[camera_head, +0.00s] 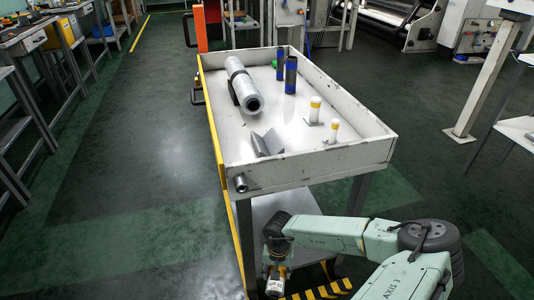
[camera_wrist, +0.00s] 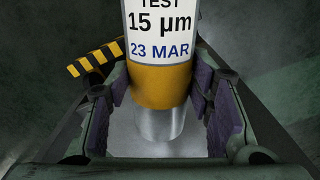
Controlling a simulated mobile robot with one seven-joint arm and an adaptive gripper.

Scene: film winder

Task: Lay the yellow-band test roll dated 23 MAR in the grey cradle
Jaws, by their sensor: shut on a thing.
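The yellow-band roll (camera_wrist: 160,82) is between the purple pads of my gripper (camera_wrist: 161,95) in the wrist view. Its white label reads TEST, 15 µm, 23 MAR, above the yellow band, and a bare grey core end shows below. In the head view my gripper (camera_head: 276,273) hangs low in front of the cart, shut on the roll (camera_head: 275,288), which shows small at its end. The grey cradle (camera_head: 267,143), an open V shape, sits empty in the cart's tray near the front left corner. My gripper is below and apart from it.
The white cart tray (camera_head: 345,157) has raised walls. A large grey roll (camera_head: 244,88), two blue rolls (camera_head: 291,75) and two white rolls with yellow bands (camera_head: 315,110) stand or lie in it. A lower shelf (camera_head: 270,207) is beside my gripper. The floor left is clear.

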